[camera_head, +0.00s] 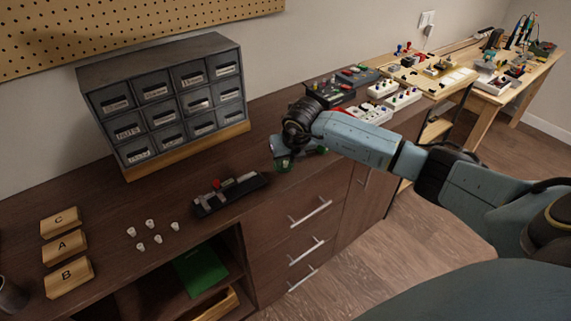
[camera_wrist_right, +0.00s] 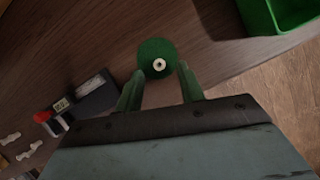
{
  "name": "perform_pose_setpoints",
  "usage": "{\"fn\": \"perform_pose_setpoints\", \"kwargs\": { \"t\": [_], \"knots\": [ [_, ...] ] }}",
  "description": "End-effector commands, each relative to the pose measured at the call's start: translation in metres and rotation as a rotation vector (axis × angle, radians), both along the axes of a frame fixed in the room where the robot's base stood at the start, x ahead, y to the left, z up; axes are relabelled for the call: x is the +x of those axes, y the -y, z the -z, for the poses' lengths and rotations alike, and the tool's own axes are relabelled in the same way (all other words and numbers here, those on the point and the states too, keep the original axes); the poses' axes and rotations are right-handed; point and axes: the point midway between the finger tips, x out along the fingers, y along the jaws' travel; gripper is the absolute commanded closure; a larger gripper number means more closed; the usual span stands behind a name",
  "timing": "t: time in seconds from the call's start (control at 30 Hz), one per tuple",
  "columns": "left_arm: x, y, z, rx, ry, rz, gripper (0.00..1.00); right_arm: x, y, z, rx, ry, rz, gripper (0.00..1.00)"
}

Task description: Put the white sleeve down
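In the right wrist view, a small white sleeve (camera_wrist_right: 158,64) shows end-on, with a dark hole in its middle, on a round green pad (camera_wrist_right: 153,50). My right gripper (camera_wrist_right: 160,72) has its two green fingers well apart, with a clear gap on both sides of the sleeve. The fingers do not appear to touch it. My left gripper is not in view.
Several white pieces (camera_head: 150,224) lie on the bench at left, near wooden blocks marked A, B and C (camera_head: 65,245). A black tool with a red knob (camera_head: 230,192) lies left of the gripper. A green bin (camera_wrist_right: 282,14) is close by. A drawer cabinet (camera_head: 165,100) stands behind.

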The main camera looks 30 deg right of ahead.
Motion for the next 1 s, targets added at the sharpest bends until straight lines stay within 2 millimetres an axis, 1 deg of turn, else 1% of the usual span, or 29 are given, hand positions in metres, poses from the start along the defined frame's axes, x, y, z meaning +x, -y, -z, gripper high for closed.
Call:
{"fn": "perform_pose_setpoints", "kwargs": {
  "t": [0.03,0.13,0.4,0.47,0.7,1.0],
  "knots": [
    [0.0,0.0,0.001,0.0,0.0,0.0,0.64,0.003,0.0,0.007,0.0,-0.001,0.002,0.62],
    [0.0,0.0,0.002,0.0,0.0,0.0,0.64,0.006,0.001,0.015,-0.001,0.0,0.001,0.62],
    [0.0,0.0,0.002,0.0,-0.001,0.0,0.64,0.008,0.001,0.017,0.0,0.001,0.0,0.62],
    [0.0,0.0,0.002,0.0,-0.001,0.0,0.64,0.008,0.001,0.017,0.0,0.001,0.0,0.68],
    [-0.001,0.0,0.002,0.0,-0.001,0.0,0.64,0.008,0.001,0.017,0.0,0.001,0.0,1.0],
    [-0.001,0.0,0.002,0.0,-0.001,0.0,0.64,0.008,0.002,0.017,0.0,0.001,0.0,1.0]
  ]
}}
